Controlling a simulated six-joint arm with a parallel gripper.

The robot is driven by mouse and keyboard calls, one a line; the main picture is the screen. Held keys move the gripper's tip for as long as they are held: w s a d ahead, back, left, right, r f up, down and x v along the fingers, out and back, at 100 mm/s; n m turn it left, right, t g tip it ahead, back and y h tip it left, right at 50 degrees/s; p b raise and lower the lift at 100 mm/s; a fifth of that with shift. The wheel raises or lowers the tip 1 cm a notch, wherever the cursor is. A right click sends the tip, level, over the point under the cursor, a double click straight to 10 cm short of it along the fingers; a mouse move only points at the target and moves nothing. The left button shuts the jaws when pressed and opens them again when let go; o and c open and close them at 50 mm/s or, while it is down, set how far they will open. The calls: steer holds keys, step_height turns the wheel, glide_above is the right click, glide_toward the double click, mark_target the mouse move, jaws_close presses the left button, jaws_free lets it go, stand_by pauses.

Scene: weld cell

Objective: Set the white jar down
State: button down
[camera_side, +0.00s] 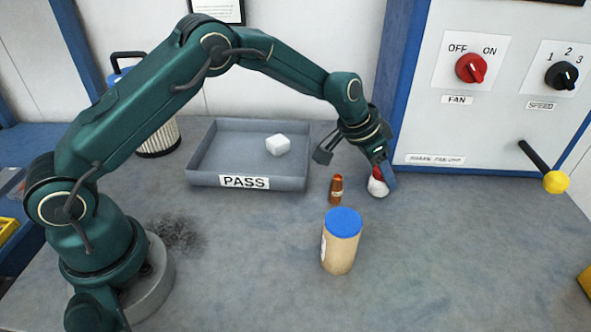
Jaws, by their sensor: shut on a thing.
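The white jar (377,188) is small and has a red top. It is at the lower end of my gripper (378,174), right of the middle of the bench. My gripper points down and is shut on the jar near its red top. A finger covers the jar's right side. The jar's bottom is at or just above the bench top; I cannot tell whether it touches.
A small copper-brown bottle (336,190) stands close left of the jar. A tan jar with a blue lid (341,240) stands in front. A grey PASS tray (206,177) holds a white block (278,145). The control panel (480,120) stands behind right. The bench at front right is clear.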

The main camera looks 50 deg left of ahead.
steer(key=shift+r, duration=0.45)
step_height(320, 180, up, 3)
steer(key=shift+w+r, duration=0.1)
steer(key=shift+r, duration=0.05)
steer(key=s+a+r, duration=0.3)
steer(key=a+r, duration=0.3)
steer(key=a, duration=0.4)
steer(key=s+d+m+g+h, duration=0.1)
steer(key=s+d+m+g, duration=0.2)
steer(key=s+d+m, duration=0.45)
steer(key=s+d+f+m+g+h, duration=0.15)
steer(key=s+d+m, duration=0.35)
steer(key=d, duration=0.6)
steer(key=s+d+m+g+h, duration=0.1)
steer(key=s+d+m+g, duration=0.4)
steer(key=d, duration=0.4)
steer(key=shift+m+t, duration=0.35)
steer(key=shift+t, duration=0.4)
steer(key=f, duration=0.2)
steer(key=s+f, duration=0.1)
steer(key=f, duration=0.1)
steer(key=shift+a, duration=0.3)
steer(key=shift+f, duration=2.25)
